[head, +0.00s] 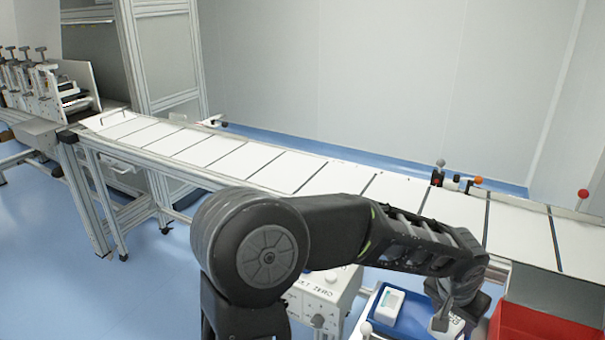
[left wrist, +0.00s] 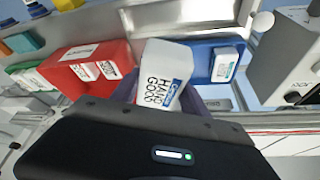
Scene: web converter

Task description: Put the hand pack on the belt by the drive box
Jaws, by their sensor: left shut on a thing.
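The hand pack (left wrist: 165,75) is a white pack with a blue patch and the words "HAND GOODS". My left gripper (head: 450,312) is shut on it over the blue tray; in the left wrist view the pack stands tilted between the fingers. In the head view the pack (head: 447,326) is mostly hidden by the gripper. The white belt (head: 280,168) with dark cross bars runs across behind my arm. A white box with lettering (head: 325,292) at the belt's near side may be the drive box; my arm partly covers it. My right gripper is not in view.
A second white pack (head: 387,303) lies in the blue tray (head: 413,318), left of my gripper. A red bin (head: 545,328) stands to the right. Small posts with coloured knobs (head: 440,172) stand along the belt's far edge. The visible belt surface is clear.

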